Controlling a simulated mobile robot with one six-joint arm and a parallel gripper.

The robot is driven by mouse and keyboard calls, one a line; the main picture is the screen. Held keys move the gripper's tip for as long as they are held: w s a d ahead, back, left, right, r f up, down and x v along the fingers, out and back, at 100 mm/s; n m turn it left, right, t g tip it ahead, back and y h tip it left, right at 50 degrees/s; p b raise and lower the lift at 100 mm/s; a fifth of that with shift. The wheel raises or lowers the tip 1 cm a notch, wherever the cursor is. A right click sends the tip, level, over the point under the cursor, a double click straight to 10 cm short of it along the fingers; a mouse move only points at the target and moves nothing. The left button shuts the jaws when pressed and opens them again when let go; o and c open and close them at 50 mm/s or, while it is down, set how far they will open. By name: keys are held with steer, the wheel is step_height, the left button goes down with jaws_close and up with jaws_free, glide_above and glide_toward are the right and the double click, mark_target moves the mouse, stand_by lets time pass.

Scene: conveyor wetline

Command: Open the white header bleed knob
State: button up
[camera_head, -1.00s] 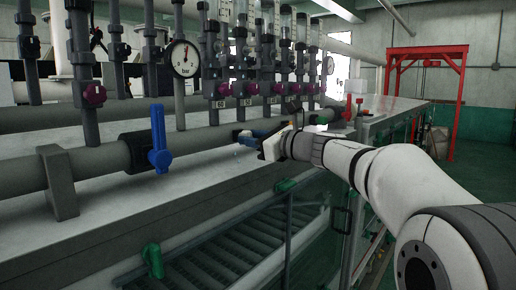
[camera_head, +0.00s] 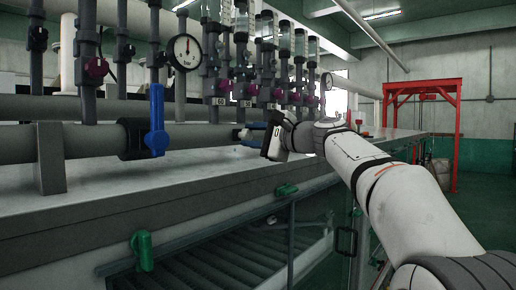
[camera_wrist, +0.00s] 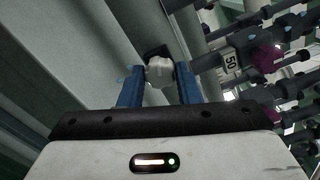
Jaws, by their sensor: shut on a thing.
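The white header bleed knob (camera_wrist: 160,72) sits between the two blue fingers of my gripper (camera_wrist: 160,90) in the wrist view, with a dark fitting just beyond it. The fingers are shut on the knob, one on each side. In the head view my gripper (camera_head: 254,133) reaches in from the right to the grey header pipe (camera_head: 200,136). There the knob is mostly hidden by the fingers and the wrist. I cannot tell how far the knob is turned.
A blue-handled valve (camera_head: 157,122) is on the header to the left. A pressure gauge (camera_head: 186,51) and several flow tubes with purple knobs stand behind. Green clamps (camera_head: 143,250) line the cover below. Open floor lies at the right, by a red frame (camera_head: 458,110).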

steer(key=n+b, duration=0.4)
steer(key=n, duration=0.2)
steer(key=shift+s+n, duration=0.1)
steer(key=shift+n, duration=0.2)
steer(key=n+b, duration=0.3)
steer(key=n, duration=0.2)
steer(key=shift+r+n, duration=0.1)
steer(key=shift+n, duration=0.2)
steer(key=shift+r, duration=0.1)
steer(key=o, duration=0.8)
steer(key=shift+a, duration=0.25)
steer(key=shift+o, duration=0.9)
steer(key=shift+d+f, duration=0.1)
steer(key=shift+f, duration=0.1)
steer(key=shift+d+f, duration=0.1)
steer(key=shift+d, duration=0.15)
steer(key=b+v, duration=0.2)
steer(key=v, duration=0.5)
steer(key=shift+s, duration=0.15)
